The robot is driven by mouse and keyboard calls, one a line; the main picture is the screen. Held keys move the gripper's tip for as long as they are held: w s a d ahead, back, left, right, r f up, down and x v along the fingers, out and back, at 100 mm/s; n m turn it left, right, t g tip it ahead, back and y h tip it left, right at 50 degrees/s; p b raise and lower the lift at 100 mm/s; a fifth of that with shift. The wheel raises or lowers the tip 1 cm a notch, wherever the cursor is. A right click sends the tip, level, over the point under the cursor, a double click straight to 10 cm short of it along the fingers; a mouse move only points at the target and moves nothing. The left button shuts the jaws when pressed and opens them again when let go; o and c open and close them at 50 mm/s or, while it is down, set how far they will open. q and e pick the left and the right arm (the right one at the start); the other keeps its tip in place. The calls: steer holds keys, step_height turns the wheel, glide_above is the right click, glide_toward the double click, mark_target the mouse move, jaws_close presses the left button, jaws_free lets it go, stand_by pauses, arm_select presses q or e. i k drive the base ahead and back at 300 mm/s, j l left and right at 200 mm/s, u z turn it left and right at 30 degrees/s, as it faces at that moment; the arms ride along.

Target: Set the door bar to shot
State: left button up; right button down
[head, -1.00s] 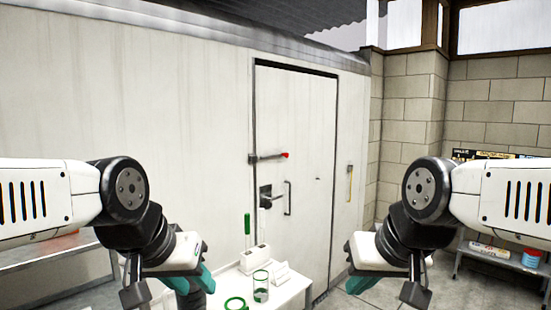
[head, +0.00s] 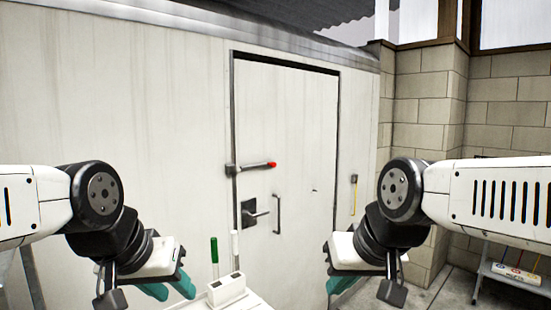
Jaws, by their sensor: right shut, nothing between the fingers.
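The door bar (head: 252,168) is a grey bar with a red tip, mounted at the left edge of the white door (head: 290,130). It lies nearly level, its red tip pointing right over the door face. A dark latch plate with a lever (head: 250,213) and an upright pull handle (head: 278,214) are below it. My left gripper (head: 167,288), with teal fingers spread apart, is open and empty, low and left of the door. My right gripper (head: 345,286) is shut and empty, low near the door's right edge. Both are apart from the bar.
A white bench top in front of the door holds a white block-shaped holder (head: 227,290), a green-handled tool (head: 214,250) and a white stick (head: 235,245). A yellow-handled item (head: 354,195) hangs right of the door. A low shelf (head: 505,278) stands at the right.

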mark_target(273, 164)
steer(key=i+l+u, duration=0.1)
steer(key=i+l, duration=0.15)
steer(key=i+l+u, duration=0.1)
steer(key=i+l, duration=0.15)
steer(key=l, duration=0.2)
steer(key=i+l+u, duration=0.1)
steer(key=i+l, duration=0.15)
steer(key=i+l+u, duration=0.1)
steer(key=l, duration=0.35)
steer(key=i+l+u, duration=0.1)
steer(key=i+l, duration=0.2)
steer(key=l, duration=0.15)
